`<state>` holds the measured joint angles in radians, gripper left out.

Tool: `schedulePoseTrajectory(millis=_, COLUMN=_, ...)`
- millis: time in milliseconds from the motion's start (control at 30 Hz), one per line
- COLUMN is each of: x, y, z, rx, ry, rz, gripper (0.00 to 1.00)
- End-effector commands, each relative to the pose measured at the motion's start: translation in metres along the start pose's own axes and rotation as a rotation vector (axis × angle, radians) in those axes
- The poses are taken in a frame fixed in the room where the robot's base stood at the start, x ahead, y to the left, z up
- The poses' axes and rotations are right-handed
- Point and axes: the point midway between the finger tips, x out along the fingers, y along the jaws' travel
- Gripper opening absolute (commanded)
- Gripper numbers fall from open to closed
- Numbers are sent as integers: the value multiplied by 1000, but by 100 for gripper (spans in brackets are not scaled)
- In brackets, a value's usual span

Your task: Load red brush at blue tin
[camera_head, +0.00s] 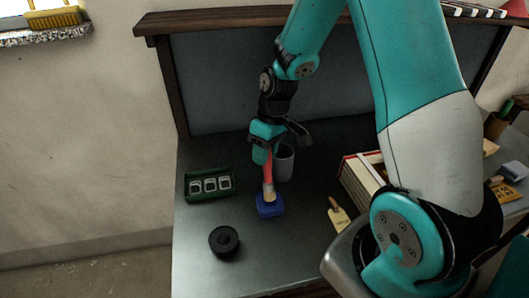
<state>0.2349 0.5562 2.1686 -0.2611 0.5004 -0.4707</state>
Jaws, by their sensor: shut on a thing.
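A red brush (267,171) hangs upright from my gripper (265,152), its pale lower end pointing down. My gripper is shut on the upper part of its red handle. A small blue tin (269,210) sits on the dark desk directly below the brush. The brush's lower end is at the tin's top in the picture; whether it touches or dips inside I cannot tell.
A grey cup (285,162) stands just behind the brush. A green tray (202,196) with several pale pieces lies left, and a black roll (224,241) in front. A book (361,178) and a tag (339,220) are right. The desk's front middle (275,255) is clear.

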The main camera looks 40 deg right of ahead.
Motion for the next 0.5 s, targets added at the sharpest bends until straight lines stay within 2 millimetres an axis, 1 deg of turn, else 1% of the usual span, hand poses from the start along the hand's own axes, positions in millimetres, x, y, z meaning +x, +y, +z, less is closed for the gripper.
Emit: schedulePoseTrajectory(millis=500, x=4, y=1, z=0, rx=0, ry=0, rz=0, gripper=7)
